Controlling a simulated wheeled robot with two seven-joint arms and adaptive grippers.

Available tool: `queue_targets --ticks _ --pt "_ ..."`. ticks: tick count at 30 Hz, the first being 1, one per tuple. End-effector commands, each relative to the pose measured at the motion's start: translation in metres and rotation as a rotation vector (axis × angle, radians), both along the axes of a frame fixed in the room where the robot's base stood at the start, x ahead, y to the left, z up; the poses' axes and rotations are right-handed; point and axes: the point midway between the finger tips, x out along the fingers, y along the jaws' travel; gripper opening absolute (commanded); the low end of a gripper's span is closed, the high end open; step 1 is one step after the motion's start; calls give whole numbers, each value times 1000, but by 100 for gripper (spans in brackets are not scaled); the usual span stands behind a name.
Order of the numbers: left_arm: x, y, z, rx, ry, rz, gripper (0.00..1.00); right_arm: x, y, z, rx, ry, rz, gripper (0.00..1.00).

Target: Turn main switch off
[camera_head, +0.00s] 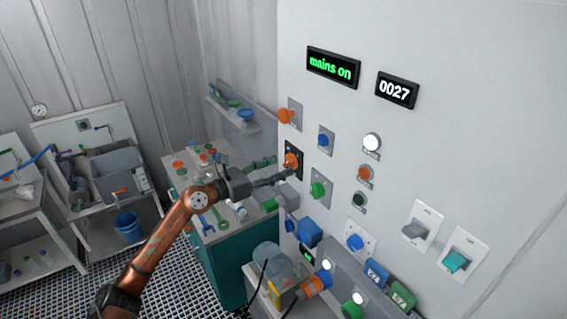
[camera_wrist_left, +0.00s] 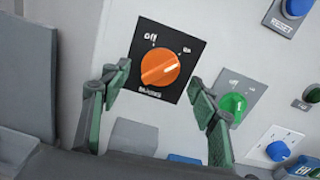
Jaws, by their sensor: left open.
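The main switch is an orange rotary knob (camera_wrist_left: 160,68) on a black plate marked Off, On and, less clearly, Mains. Its ridge slants to the upper right, toward the On mark. In the head view the knob (camera_head: 291,160) is on the white wall panel. My left gripper (camera_head: 288,175) reaches it from the left. In the left wrist view the gripper (camera_wrist_left: 159,78) is open, one finger on each side of the knob, with gaps showing between them. A black display (camera_head: 333,67) reads "mains on" in green. My right gripper is not in view.
A green knob (camera_wrist_left: 233,104) sits close to the right finger. Blue (camera_head: 326,140) and orange (camera_head: 286,116) controls are near the switch, with a counter display (camera_head: 397,90) above right. A teal-fronted bench (camera_head: 222,265) stands below my arm.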

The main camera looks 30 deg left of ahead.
Motion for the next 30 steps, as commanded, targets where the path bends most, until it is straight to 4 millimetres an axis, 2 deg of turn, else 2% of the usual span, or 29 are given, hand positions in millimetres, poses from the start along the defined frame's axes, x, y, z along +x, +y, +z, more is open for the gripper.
queue_targets --ticks 6,16,30 --pt "20 -11 2 -2 -1 0 55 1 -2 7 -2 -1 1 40" --pt "23 -13 -1 -2 0 1 55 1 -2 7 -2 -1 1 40" --pt "23 -12 0 -3 1 1 23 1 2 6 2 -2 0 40"
